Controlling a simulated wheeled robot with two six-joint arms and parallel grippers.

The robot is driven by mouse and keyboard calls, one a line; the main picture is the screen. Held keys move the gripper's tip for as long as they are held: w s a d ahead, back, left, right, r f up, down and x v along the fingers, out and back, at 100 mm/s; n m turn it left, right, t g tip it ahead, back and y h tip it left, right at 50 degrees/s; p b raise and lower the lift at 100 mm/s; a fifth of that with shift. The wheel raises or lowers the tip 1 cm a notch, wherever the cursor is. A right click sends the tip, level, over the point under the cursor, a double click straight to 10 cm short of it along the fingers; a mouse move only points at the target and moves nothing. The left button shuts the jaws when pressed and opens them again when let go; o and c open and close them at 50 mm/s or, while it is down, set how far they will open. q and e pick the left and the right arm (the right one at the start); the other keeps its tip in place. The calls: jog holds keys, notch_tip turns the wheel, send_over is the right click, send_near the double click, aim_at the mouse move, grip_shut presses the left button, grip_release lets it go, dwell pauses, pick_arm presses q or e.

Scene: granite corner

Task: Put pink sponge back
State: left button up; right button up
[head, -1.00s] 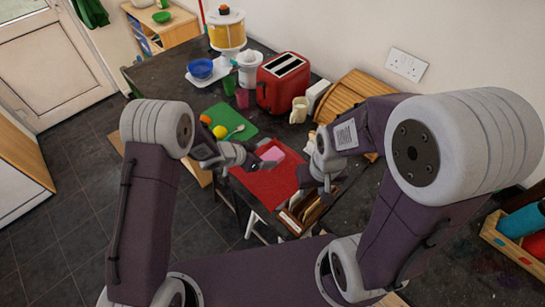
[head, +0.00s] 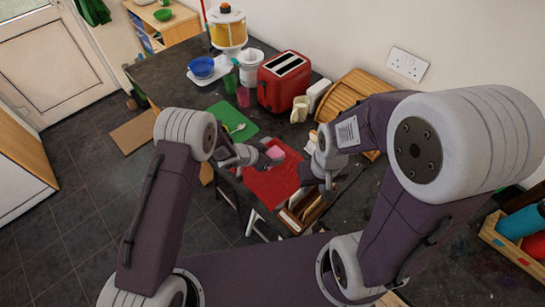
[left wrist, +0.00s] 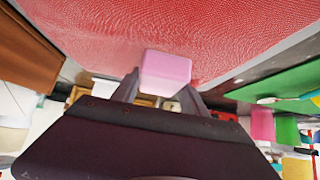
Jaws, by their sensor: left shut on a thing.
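The pink sponge (head: 276,152) is held by my left gripper (head: 269,155), over or at the far part of the red mat (head: 268,185). In the left wrist view the sponge (left wrist: 165,70) sits between the two fingers (left wrist: 160,88), which are shut on it. The textured red mat (left wrist: 200,25) fills the top of that view; whether the sponge touches it I cannot tell. My right gripper (head: 327,184) is over the mat's right side, near the wooden box; its fingers are too small and partly hidden to read.
A wooden box with compartments (head: 301,212) stands at the mat's front right. A green board (head: 232,122) lies behind left. A wooden slatted rack (head: 350,100) is at the back right.

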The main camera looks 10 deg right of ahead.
aim_at(271, 155)
pick_arm(q)
jog(key=shift+r+p, duration=2.2)
jog(key=shift+r, duration=0.15)
jog(key=s+d+r, duration=0.4)
jog(key=s+r, duration=0.2)
jog(key=s, duration=0.4)
jog(key=shift+s+d+r, duration=0.2)
jog(key=shift+s+d, duration=0.1)
jog(key=shift+s, duration=0.05)
jog(key=shift+f, duration=0.1)
